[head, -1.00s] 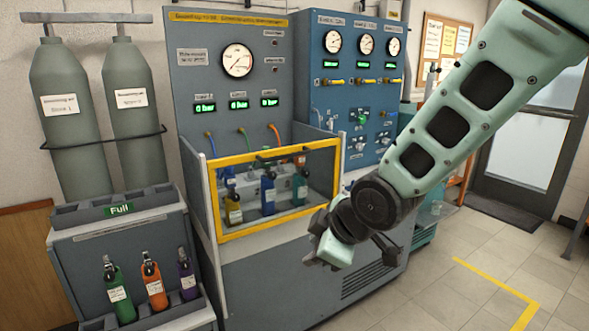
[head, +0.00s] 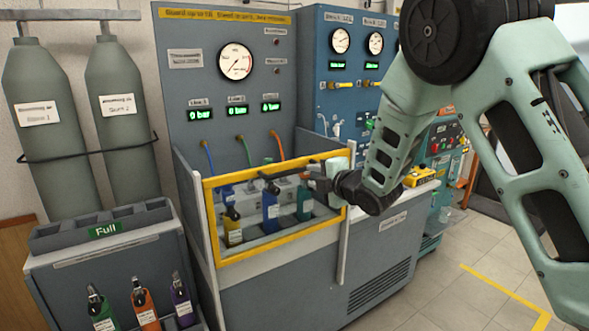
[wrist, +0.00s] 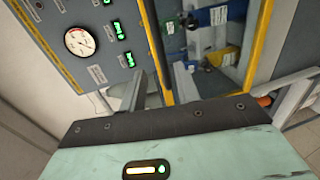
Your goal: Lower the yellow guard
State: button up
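The yellow guard (head: 208,225) is a yellow frame around a clear pane. It stands upright across the front of the test bench, with small bottles behind it. My gripper (head: 318,175) is at the guard's upper right corner, its fingers pointing left along the top bar. A dark handle (head: 270,180) is on or just by the top bar. Whether a finger touches the guard I cannot tell.
A gas cylinder rack (head: 110,225) marked "Full" stands at left, with bottles on its lower shelf. The bench panel (head: 210,80) with a gauge and green displays rises behind the guard. A blue panel (head: 340,80) is to its right. The floor (head: 430,295) at front right is clear.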

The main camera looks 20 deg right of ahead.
aim_at(296, 172)
jog(key=p+x, duration=0.2)
jog(key=x, duration=0.8)
jog(key=shift+w, duration=0.15)
grip_shut()
